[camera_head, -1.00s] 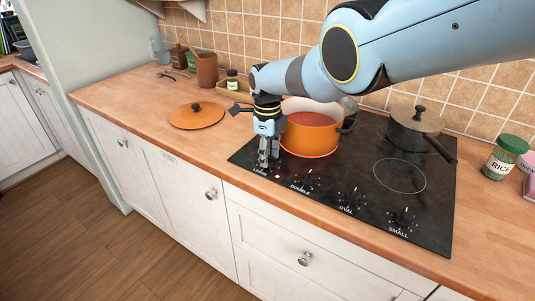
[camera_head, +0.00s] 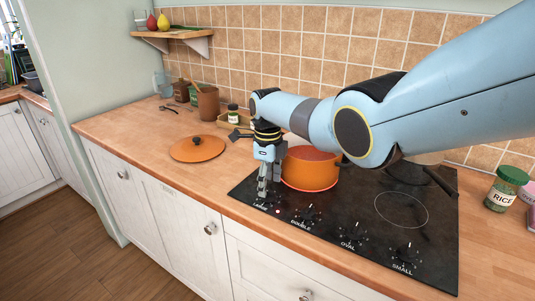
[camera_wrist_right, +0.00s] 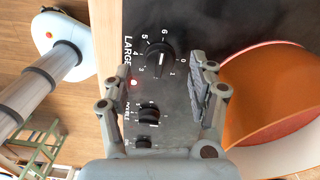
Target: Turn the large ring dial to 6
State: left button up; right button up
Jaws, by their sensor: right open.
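The large ring dial (camera_wrist_right: 157,58) is a black knob with a white mark, beside the word LARGE on the black hob. Numbers from 0 to 6 surround it; I cannot tell exactly which one the mark meets. My right gripper (camera_wrist_right: 163,76) is open, its two fingers apart on either side of the dial in the wrist view. In the head view, the right gripper (camera_head: 265,195) points down over the hob's front left corner and hides the dial. Contact with the dial cannot be told. My left gripper is not in view.
An orange pot (camera_head: 312,172) stands right behind my right gripper, with a red glow round its base. Other dials (camera_head: 349,235) line the hob's (camera_head: 430,235) front edge. An orange lid (camera_head: 197,149) lies on the worktop left. A RICE jar (camera_head: 505,190) stands at right.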

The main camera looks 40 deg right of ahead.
aim_at(268, 191)
notch_tip(268, 191, up, 10)
jog(key=shift+f, duration=0.25)
dwell(0.4)
